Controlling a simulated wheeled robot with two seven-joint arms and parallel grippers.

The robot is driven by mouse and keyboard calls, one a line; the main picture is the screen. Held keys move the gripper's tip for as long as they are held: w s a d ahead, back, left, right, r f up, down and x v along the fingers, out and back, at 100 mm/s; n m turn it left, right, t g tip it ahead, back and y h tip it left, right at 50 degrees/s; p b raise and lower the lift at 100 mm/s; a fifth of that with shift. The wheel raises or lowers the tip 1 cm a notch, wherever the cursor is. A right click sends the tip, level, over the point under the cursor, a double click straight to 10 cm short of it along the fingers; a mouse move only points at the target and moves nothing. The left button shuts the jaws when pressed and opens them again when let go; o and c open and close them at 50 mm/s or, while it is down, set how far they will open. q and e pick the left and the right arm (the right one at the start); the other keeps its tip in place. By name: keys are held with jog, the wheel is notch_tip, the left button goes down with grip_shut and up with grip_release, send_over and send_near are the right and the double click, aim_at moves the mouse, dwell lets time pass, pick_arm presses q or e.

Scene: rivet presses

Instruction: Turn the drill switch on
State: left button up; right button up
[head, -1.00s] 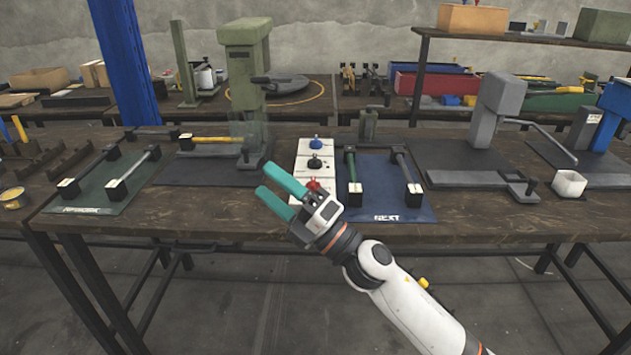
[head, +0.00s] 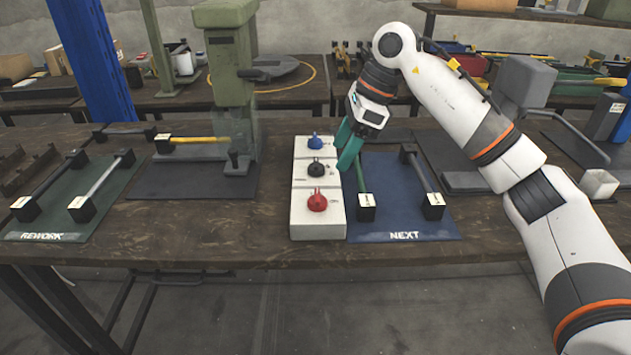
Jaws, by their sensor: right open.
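A white switch box (head: 303,222) lies on the workbench, with three rotary switches in a row from back to front. They are a blue switch (head: 315,141), a black switch (head: 316,169) and a red switch (head: 317,202). No label that I can read tells which is the drill switch. My right gripper (head: 346,158) is open, its teal fingers pointing down just right of the box, near the black and blue switches. It seems apart from all three. My left gripper is out of view.
A green press (head: 229,60) stands left of the switch box. The green REWORK mat (head: 60,222) lies far left. A grey press (head: 526,85) stands at right.

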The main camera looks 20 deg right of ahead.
aim_at(319, 194)
jog(key=x, duration=1.1)
jog(key=shift+s+a+f, duration=0.15)
jog(key=shift+a, duration=0.1)
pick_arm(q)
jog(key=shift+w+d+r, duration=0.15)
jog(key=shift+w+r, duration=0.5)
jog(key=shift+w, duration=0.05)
pick_arm(e)
jog(key=c, duration=1)
